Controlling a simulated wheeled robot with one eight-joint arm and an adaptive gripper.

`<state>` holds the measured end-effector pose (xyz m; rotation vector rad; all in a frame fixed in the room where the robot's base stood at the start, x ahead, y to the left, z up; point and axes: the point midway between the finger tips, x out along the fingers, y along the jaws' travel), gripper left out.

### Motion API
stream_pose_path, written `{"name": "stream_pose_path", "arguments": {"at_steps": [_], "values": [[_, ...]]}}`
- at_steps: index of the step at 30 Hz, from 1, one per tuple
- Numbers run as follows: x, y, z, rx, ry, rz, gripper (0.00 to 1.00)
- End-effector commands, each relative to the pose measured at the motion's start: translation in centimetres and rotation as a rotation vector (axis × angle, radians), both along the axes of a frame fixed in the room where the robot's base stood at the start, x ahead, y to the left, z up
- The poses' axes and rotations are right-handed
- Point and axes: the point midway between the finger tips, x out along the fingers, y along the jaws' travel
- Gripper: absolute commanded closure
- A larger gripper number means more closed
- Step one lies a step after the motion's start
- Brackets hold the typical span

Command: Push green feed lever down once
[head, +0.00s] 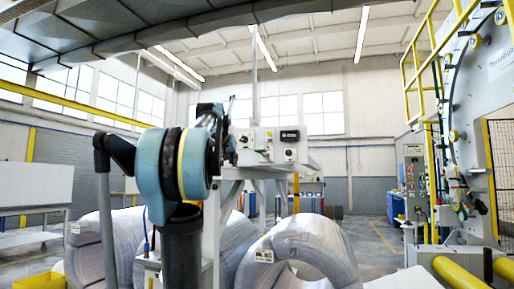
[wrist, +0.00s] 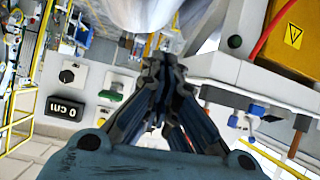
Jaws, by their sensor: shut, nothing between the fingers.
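A green lever (wrist: 110,96) shows on the white control panel (wrist: 88,84) in the wrist view, just left of my gripper. My gripper (wrist: 157,68) is shut and empty, with its dark fingers together at the middle of that view. The fingertips appear beside the lever; I cannot tell whether they touch it. In the head view the panel (head: 255,150) stands beyond my arm, and the gripper is partly hidden behind my teal wrist joint. The lever is too small to make out clearly there.
The panel also carries a display reading "0 cm" (wrist: 64,108) and black knobs (wrist: 67,76). A yellow box with a warning sign (wrist: 284,45) is at the wrist view's upper right. Wrapped coils (head: 303,250) stand below the panel, and a large ring machine (head: 470,120) is at right.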

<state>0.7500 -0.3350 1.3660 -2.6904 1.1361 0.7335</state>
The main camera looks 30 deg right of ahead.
Motion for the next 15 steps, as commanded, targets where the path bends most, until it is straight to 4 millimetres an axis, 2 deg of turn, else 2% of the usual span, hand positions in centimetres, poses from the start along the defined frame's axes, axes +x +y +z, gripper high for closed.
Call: {"name": "stream_pose_path", "arguments": {"at_steps": [1, 6, 12, 15], "values": [[0.4, -1.5, 2.0, -0.015, -0.025, -0.016, 1.0], [1.5, -5.7, 8.2, -0.068, -0.109, -0.048, 1.0], [1.9, -9.4, 13.6, -0.118, -0.183, -0.069, 1.0], [2.0, -10.5, 15.2, -0.134, -0.206, -0.073, 1.0]]}}
